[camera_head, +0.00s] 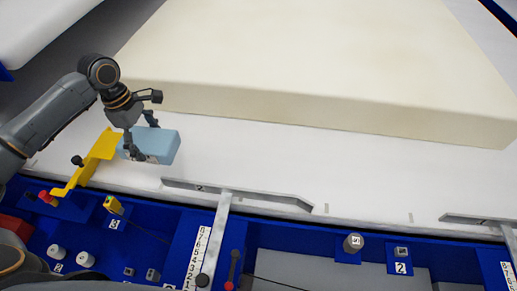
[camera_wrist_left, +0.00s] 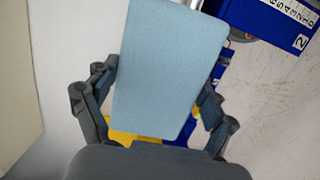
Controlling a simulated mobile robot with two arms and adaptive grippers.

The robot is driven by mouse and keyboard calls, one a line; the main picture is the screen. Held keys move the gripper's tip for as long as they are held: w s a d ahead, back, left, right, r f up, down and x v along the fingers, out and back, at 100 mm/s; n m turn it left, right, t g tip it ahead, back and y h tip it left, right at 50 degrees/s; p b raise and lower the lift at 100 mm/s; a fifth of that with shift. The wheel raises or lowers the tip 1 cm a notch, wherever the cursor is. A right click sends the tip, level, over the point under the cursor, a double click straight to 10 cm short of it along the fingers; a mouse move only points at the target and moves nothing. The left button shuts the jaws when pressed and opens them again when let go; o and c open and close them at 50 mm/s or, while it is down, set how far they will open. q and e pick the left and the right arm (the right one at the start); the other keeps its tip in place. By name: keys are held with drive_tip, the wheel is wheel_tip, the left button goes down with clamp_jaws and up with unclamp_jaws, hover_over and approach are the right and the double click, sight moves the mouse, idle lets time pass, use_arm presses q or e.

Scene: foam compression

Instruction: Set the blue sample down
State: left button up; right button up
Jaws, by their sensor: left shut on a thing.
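The blue sample (camera_head: 160,142) is a light blue foam block near the left of the white table (camera_head: 250,158), beside the yellow bracket (camera_head: 98,156). My left gripper (camera_head: 143,137) is shut on it, with a finger on either side. In the left wrist view the blue sample (camera_wrist_left: 168,65) fills the middle between the two fingers of my left gripper (camera_wrist_left: 160,105). I cannot tell whether its underside touches the table. My right gripper is not in view.
A large cream foam slab (camera_head: 320,75) lies behind the sample. A grey metal strip (camera_head: 240,192) lies to the right along the front edge. Blue trays (camera_head: 150,235) with weights and numbered scales line the front. White table is clear right of the sample.

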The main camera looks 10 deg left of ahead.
sight(181, 139)
use_arm(q)
drive_tip(key=shift+w+d+f, duration=0.1)
drive_tip(key=shift+w+d, duration=0.1)
drive_tip(key=shift+d, duration=0.15)
drive_tip(key=w+d+f, duration=0.1)
drive_tip(key=d, duration=0.1)
drive_tip(key=w+d+f+p, duration=0.1)
drive_tip(key=d, duration=0.1)
drive_tip(key=w+d+f, duration=0.1)
drive_tip(key=w+d, duration=0.1)
drive_tip(key=shift+d+p, duration=0.15)
drive_tip(key=shift+p, duration=0.2)
drive_tip(key=w+d+f, duration=0.1)
drive_tip(key=d+f, duration=0.1)
drive_tip(key=f, duration=0.1)
drive_tip(key=w+d+f, duration=0.1)
drive_tip(key=f, duration=0.1)
drive_tip(key=shift+w+d+f, duration=0.2)
drive_tip(key=shift+w+d, duration=0.15)
drive_tip(key=shift+w+d+f, duration=0.2)
drive_tip(key=shift+d+f, duration=0.15)
drive_tip(key=shift+f, duration=0.1)
wheel_tip(181, 139, down, 4)
drive_tip(key=shift+w+d+r+p, duration=0.15)
drive_tip(key=shift+r+p, duration=0.05)
drive_tip(key=shift+p, duration=0.4)
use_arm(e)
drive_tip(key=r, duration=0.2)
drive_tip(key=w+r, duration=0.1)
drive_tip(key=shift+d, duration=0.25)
